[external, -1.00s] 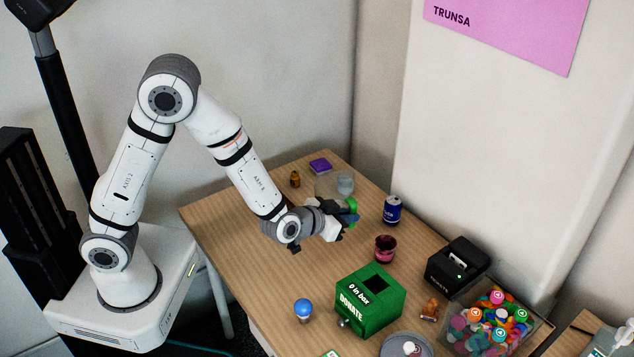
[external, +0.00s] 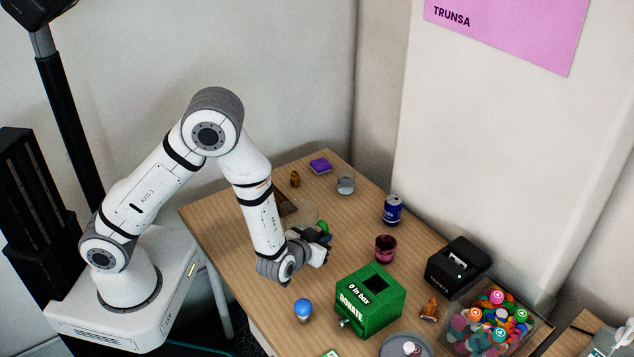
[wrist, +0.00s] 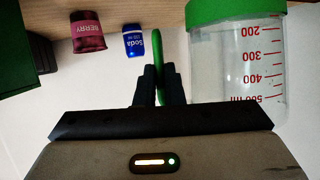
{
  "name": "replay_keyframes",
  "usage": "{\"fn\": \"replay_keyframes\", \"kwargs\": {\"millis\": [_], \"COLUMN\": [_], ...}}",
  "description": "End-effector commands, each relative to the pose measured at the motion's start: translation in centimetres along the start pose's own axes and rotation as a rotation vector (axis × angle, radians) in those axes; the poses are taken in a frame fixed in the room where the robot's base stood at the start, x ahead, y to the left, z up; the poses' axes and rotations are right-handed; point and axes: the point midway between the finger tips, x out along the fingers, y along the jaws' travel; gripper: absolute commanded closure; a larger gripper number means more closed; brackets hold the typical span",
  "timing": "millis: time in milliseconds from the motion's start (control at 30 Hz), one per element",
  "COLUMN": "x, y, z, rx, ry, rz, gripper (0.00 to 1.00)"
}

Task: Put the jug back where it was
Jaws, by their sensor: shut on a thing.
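The jug (external: 301,211) is clear, with green parts and red millilitre marks. It fills the upper right of the wrist view (wrist: 235,65), where a green end and a green handle show. My gripper (wrist: 160,85) is shut on the handle, with the jug's body beside the fingers. In the external view my gripper (external: 320,252) is over the left-middle of the table, and my arm hides part of the jug. I cannot tell whether the jug's base touches the table.
A brown flat patch (external: 284,201) shows by the jug. A clear glass (external: 346,185), amber bottle (external: 295,179) and purple block (external: 320,165) stand at the back. The soda can (external: 392,210), berry cup (external: 385,248) and green donation box (external: 370,300) are to the right. A blue-topped item (external: 303,310) stands in front.

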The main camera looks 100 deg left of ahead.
Motion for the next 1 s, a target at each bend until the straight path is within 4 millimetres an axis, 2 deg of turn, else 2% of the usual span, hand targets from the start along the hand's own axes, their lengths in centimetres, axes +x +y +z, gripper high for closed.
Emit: {"fn": "replay_keyframes", "kwargs": {"millis": [133,300,733,767,1000], "x": [0.8,1.4,1.6,1.6,1.6], "y": [0.1,0.2,0.3,0.2,0.2], "z": [1.9,3.3,3.9,3.8,3.8], "rx": [0.003,0.001,0.0,0.0,0.0], "ry": [-0.002,-0.001,0.0,-0.001,-0.001], "rz": [0.0,0.0,0.001,0.001,0.001], "gripper": [1.0,1.0,1.0,0.9,0.7]}}
